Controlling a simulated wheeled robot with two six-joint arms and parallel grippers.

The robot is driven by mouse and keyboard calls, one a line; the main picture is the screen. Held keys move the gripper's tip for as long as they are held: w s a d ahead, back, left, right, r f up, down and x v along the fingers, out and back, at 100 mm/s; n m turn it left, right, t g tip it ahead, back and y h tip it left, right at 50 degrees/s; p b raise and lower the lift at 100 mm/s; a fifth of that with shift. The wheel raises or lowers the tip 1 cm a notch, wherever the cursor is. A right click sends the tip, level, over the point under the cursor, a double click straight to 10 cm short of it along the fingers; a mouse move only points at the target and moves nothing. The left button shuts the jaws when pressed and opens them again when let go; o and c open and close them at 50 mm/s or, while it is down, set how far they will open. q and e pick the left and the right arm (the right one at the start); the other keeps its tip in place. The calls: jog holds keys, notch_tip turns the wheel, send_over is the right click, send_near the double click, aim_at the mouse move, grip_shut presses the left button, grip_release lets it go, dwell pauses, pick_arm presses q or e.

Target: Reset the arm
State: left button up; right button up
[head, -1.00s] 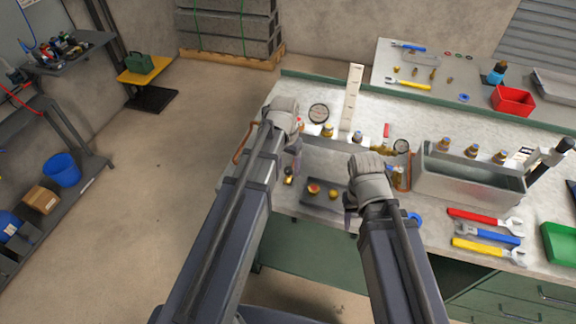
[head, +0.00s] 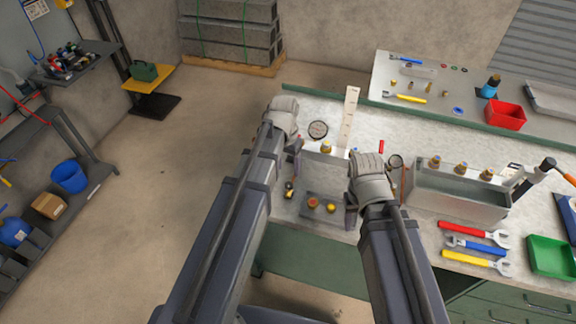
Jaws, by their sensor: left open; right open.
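My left arm reaches up from the bottom to the workbench (head: 450,130). Its gripper (head: 292,165) is at the left end of the bench, beside a small grey block (head: 322,168) with a brass fitting on top. My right gripper (head: 352,208) is to the right of a dark tray (head: 322,206) with small brass and red-topped parts. Both grippers are open, and I see nothing held in them. The wrists hide much of the fingers. The grey metal tank (head: 450,204), with several brass fittings along it, stands to the right of my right gripper.
A white upright ruler strip (head: 349,115) and round gauge (head: 317,129) stand behind the grippers. Red, blue and yellow wrenches (head: 475,244) and a green bin (head: 552,257) lie right. A red bin (head: 505,117) is at the back. The floor left of the bench is clear.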

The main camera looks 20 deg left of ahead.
dwell(0.4)
pick_arm(q)
jog(key=s+d+f+m+y+b, duration=0.1)
jog(key=s+d, duration=1)
jog(key=s, duration=0.3)
jog(key=shift+y, duration=0.4)
jog(key=shift+d, duration=0.1)
dwell(2.4)
